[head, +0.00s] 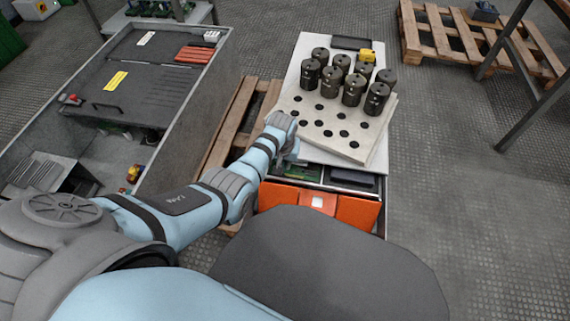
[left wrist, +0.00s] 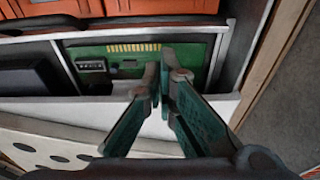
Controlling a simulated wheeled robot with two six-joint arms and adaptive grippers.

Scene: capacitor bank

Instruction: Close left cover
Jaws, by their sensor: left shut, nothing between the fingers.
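The orange front cover (head: 320,204) is at the near end of the white-topped unit, with a pale label on it. Orange panels (left wrist: 68,8) also show at the top of the left wrist view. Behind the cover lies an open-topped bay with a green circuit board (left wrist: 135,60) in its left part and a dark compartment (head: 352,178) to the right. I cannot tell which part is the left cover. My left gripper (left wrist: 165,80) is shut and empty, over the white edge by the board. In the head view my own wrist largely hides it. My right gripper is not in view.
Several black capacitors (head: 354,89) stand on the pale holed plate (head: 352,149). A wooden pallet (head: 229,126) lies left of the unit, beside a large grey cabinet (head: 194,90). Another pallet (head: 434,30) lies at the back right.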

